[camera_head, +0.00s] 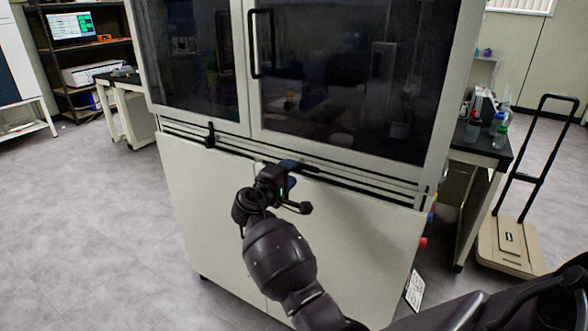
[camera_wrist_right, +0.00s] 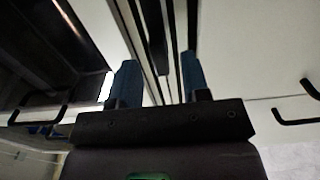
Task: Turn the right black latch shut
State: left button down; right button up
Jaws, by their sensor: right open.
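The freeze dryer (camera_head: 200,200) is a pale cabinet with dark glass doors above and plain panels below. The right black latch (camera_head: 308,168) lies along the dark horizontal strips between them, partly hidden by my right gripper (camera_head: 288,168). In the right wrist view a dark bar, apparently this latch (camera_wrist_right: 154,40), runs between and beyond the two blue fingertips of my right gripper (camera_wrist_right: 160,80). The fingers are apart, one on each side of the bar. I cannot tell whether they touch it. The left black latch (camera_head: 210,135) stands upright. My left gripper is not in view.
A black door handle (camera_head: 252,45) is on the glass door above. A side table (camera_head: 483,145) with bottles and a platform cart (camera_head: 510,245) stand at the right. Shelves (camera_head: 75,50) with a monitor are at the back left. The floor at the left is clear.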

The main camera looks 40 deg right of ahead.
aim_at(305, 167)
jog(key=shift+x, duration=1.7)
jog(key=shift+c, duration=0.3)
grip_shut()
